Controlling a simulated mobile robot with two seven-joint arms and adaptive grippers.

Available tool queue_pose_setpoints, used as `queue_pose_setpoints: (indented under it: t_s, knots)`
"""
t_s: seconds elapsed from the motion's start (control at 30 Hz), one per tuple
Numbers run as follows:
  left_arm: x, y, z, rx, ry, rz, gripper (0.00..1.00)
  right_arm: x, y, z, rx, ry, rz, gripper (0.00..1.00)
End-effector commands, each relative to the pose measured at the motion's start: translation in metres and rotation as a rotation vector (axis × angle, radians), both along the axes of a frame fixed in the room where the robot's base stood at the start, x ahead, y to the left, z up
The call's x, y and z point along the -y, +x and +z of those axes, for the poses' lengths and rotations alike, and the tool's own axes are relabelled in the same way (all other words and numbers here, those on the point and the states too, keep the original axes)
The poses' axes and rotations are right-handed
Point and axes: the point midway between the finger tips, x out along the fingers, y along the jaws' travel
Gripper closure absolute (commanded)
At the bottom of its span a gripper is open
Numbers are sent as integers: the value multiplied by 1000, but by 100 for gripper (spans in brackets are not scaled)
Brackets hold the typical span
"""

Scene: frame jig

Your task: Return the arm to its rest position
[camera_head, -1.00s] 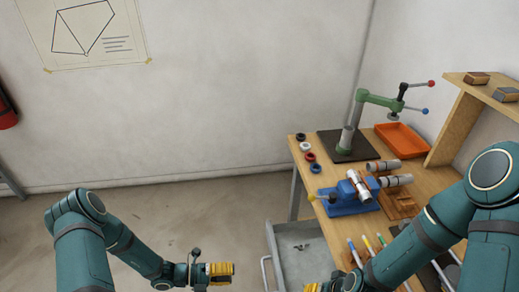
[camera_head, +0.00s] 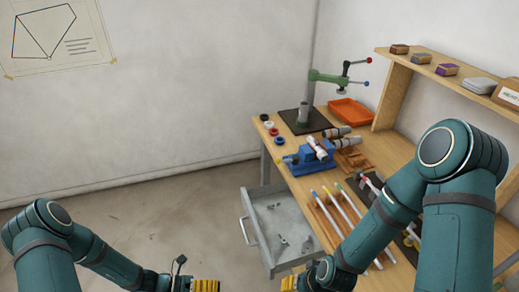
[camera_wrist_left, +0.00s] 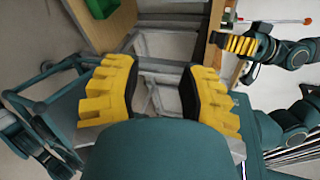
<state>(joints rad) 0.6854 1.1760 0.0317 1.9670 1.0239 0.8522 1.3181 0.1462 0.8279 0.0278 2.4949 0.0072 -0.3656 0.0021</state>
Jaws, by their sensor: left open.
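My left arm (camera_head: 110,266) comes in low at the left of the head view, bent at the elbow. My left gripper (camera_head: 206,286) has yellow fingers at the bottom edge, over the floor left of the bench. In the left wrist view its two yellow fingers (camera_wrist_left: 157,92) stand wide apart with nothing between them. My right arm (camera_head: 405,190) reaches down in front of the bench's right part. My right gripper's yellow tip (camera_head: 290,284) just shows at the bottom edge. Its yellow fingers also show in the left wrist view (camera_wrist_left: 241,45), too small to tell their opening.
The wooden bench (camera_head: 289,178) carries a blue vise (camera_head: 306,160), a green press (camera_head: 325,76), an orange tray (camera_head: 350,112) and several rods. An open grey drawer (camera_head: 262,238) with small parts juts out left. A shelf (camera_head: 440,78) stands behind. The floor at left is clear.

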Motion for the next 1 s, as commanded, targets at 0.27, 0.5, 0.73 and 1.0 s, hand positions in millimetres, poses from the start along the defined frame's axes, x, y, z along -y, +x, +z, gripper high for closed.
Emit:
queue_pose_setpoints:
  t_s: [0.27, 0.5, 0.73, 1.0]
  knots:
    - [18, -57, -29, 628, 357, -765, 59, -1, -1, -31, -5, -3, 2, 57]
    - [17, -53, -33, 1450, 536, -1574, 59, -2, -3, -57, -12, -6, 5, 57]
    - [36, -32, -12, 1975, 581, -1992, 59, -3, -3, -69, -15, -7, 7, 57]
    - [41, -28, -6, 2072, 589, -2057, 59, -3, -3, -69, -14, -8, 8, 57]
